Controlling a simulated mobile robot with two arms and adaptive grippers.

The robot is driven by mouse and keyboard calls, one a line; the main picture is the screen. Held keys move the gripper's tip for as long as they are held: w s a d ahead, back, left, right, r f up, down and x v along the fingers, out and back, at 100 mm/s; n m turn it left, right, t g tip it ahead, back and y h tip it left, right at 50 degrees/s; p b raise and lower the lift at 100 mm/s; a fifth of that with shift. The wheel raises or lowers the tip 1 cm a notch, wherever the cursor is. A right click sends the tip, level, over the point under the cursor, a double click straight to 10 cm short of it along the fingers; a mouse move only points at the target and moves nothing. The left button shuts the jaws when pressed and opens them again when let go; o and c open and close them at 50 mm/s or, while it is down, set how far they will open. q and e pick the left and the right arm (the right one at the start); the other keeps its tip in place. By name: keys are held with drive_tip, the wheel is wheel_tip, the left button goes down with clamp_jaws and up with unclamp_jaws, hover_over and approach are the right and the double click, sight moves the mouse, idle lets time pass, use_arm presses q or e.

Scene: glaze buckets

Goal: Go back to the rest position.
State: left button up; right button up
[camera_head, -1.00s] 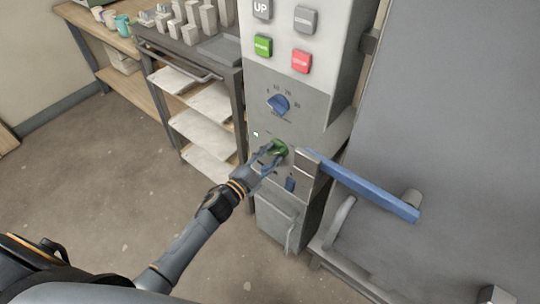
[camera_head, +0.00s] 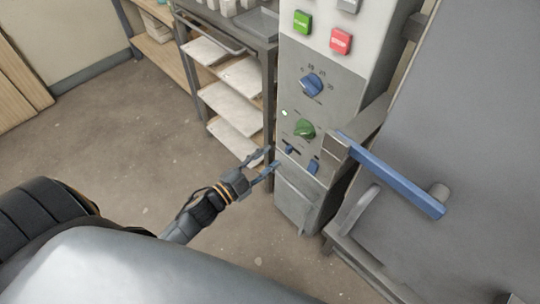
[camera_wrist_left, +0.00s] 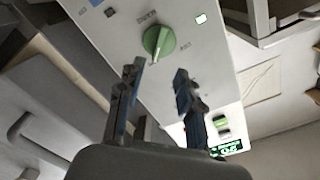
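My left gripper (camera_head: 267,161) is open and empty, a little in front of and below the green knob (camera_head: 304,129) on the grey control panel (camera_head: 318,107). In the left wrist view the two fingers (camera_wrist_left: 156,85) are spread apart, with the green knob (camera_wrist_left: 159,42) ahead of them and not touched. A small lamp (camera_head: 284,113) beside the knob glows green. My right gripper is not in view.
A blue door handle (camera_head: 392,176) juts out right of the panel, in front of a large grey door (camera_head: 460,120). A blue knob (camera_head: 311,85) and green and red buttons (camera_head: 340,41) sit above. A shelf rack (camera_head: 225,95) stands at left. The floor (camera_head: 130,150) is clear.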

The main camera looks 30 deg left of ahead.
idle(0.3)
use_arm(q)
drive_tip(key=s+a+f+n+g+y, duration=0.15)
drive_tip(key=s+f, duration=0.25)
drive_tip(key=f, duration=0.5)
drive_tip(key=s+a+f+n+g+y, duration=0.1)
drive_tip(key=s+f+n+g+y, duration=0.2)
drive_tip(key=f, duration=0.7)
drive_tip(key=s+a+f+n+g+y, duration=0.1)
drive_tip(key=s+f+n+g, duration=0.3)
drive_tip(key=f, duration=0.5)
drive_tip(key=s+f+g, duration=0.2)
drive_tip(key=s+f, duration=0.3)
drive_tip(key=s, duration=0.4)
drive_tip(key=s+d+f+n+g, duration=0.1)
drive_tip(key=s+f+g, duration=0.2)
drive_tip(key=s, duration=0.6)
drive_tip(key=s+d+f+n+g, duration=0.1)
drive_tip(key=s+f+g, duration=0.1)
drive_tip(key=s+f, duration=0.5)
drive_tip(key=s+p, duration=0.1)
drive_tip(key=s, duration=0.1)
drive_tip(key=shift+s+y, duration=0.35)
drive_tip(key=shift+w+g, duration=0.1)
drive_tip(key=shift+g, duration=0.15)
drive_tip(key=shift+c, duration=0.4)
